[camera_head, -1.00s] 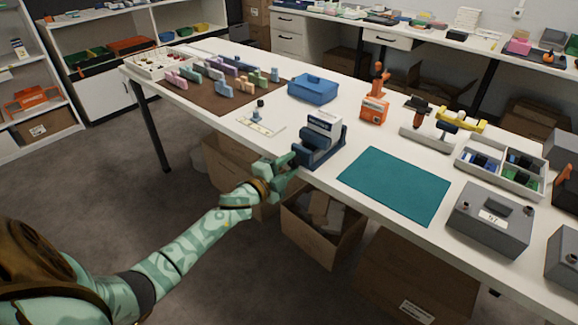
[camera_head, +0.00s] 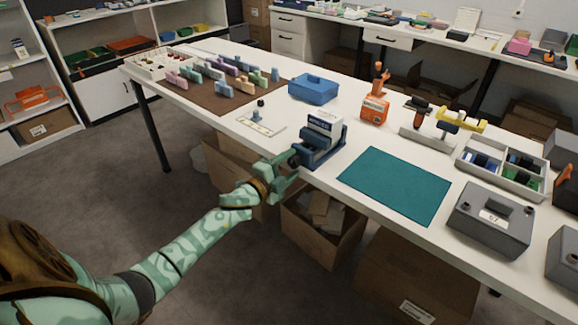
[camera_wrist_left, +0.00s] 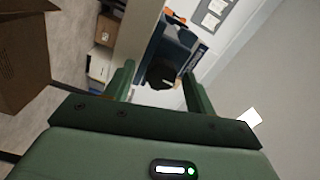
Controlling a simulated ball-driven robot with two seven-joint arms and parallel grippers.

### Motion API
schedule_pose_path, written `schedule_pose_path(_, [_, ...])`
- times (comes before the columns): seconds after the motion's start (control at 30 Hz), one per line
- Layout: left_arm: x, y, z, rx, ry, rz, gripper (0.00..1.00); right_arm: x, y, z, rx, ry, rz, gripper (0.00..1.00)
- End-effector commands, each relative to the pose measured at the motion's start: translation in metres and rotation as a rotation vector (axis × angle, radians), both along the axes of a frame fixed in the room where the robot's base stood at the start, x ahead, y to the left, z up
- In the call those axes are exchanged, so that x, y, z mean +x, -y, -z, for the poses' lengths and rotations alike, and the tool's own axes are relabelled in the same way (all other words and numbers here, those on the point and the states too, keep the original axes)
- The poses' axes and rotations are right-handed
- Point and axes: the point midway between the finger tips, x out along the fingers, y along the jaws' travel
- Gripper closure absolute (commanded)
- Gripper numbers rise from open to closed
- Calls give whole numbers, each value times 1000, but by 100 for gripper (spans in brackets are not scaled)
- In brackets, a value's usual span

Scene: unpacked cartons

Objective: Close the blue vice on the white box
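The blue vice (camera_head: 331,153) stands at the front edge of the white table. The white box (camera_head: 325,123), with dark markings, stands upright between its jaws; I cannot tell whether both jaws touch it. The vice's dark round knob (camera_head: 295,160) faces my left gripper (camera_head: 287,172). In the left wrist view, the knob (camera_wrist_left: 161,75) lies between the fingertips of my left gripper (camera_wrist_left: 158,82), with gaps on both sides. The fingers are apart and hold nothing. The vice body (camera_wrist_left: 177,45) shows beyond the knob. My right gripper is out of view.
A teal mat (camera_head: 394,186) lies right of the vice, and a blue case (camera_head: 313,88) stands behind it. A small white card (camera_head: 262,124) lies to the left. Open cartons (camera_head: 322,235) stand on the floor below the table edge.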

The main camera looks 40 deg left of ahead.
Motion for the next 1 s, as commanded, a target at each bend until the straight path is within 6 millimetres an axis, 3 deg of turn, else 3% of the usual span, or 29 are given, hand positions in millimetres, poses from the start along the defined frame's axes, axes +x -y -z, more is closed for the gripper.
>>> schedule_pose_path(0.23, [-17,-1,-2,-2,1,0,45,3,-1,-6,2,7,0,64])
schedule_pose_path(0.7, [-134,-11,-2,-1,0,-1,45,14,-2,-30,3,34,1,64])
schedule_pose_path(0.83, [-153,-12,-1,-1,0,0,45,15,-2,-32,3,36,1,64])
schedule_pose_path(1.0, [-163,-13,0,0,0,-1,45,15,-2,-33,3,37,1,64])
